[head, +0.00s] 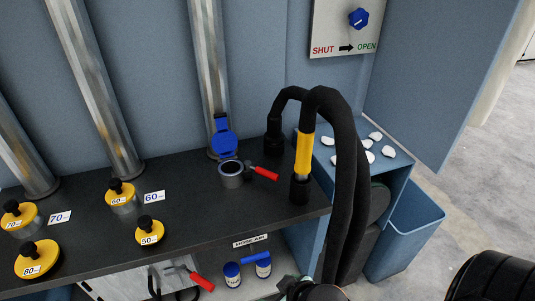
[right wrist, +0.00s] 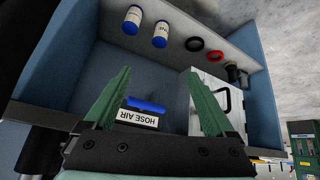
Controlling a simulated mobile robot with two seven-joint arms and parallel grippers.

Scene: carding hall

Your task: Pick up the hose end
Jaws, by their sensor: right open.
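The hose end (head: 304,154), with a yellow grip band and a black cuff, stands upright on the dark bench top near its right front corner. Its thick black hose (head: 345,180) arches over and hangs down in front of the bench. My right gripper (right wrist: 159,73) has green fingers spread apart with nothing between them. It faces the shelf under the bench, with the blue handle (right wrist: 147,106) and the HOSE AIR label (right wrist: 138,118) seen between its fingers. The hose end does not show in the right wrist view. My left gripper is not in view.
A grey port (head: 231,174) with a raised blue lid and a red-handled tool (head: 264,173) are left of the hose end. Yellow caps (head: 38,259) stand further left. A blue bin (head: 408,240) is at right. Blue-lidded bottles (head: 232,275) sit on the lower shelf.

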